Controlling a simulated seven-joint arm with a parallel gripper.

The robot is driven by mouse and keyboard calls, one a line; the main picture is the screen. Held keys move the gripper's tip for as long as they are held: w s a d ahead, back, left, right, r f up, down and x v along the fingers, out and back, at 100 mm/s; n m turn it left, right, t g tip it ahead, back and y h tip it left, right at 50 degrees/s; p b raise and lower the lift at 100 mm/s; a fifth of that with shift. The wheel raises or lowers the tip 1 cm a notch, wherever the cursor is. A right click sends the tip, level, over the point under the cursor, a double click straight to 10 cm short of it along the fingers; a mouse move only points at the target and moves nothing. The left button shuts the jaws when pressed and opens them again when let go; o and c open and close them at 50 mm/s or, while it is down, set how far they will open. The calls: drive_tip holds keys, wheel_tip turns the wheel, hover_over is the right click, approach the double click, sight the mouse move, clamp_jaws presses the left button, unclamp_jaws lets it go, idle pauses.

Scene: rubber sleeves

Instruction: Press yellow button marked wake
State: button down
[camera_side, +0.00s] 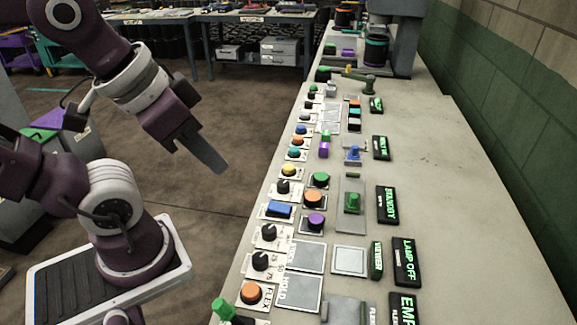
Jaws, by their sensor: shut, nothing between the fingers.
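A round yellow button (289,170) sits on a small white plate near the left edge of the long bench, about midway along the row. Any marking on it is too small to read. My gripper (222,171) is shut and empty, its fingers pointing down and right. In the picture it lies left of the yellow button, apart from it, and appears to hang over the floor beside the bench.
A green brick wall (520,130) borders the right side.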

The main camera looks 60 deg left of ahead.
drive_tip(key=n+t, duration=0.4)
drive_tip(key=n, duration=0.4)
hover_over(286, 167)
wheel_tip(286, 167, down, 14)
drive_tip(key=shift+h, duration=0.3)
drive_tip(key=shift+f, duration=0.1)
wheel_tip(286, 167, down, 9)
drive_tip(key=shift+r, duration=0.15)
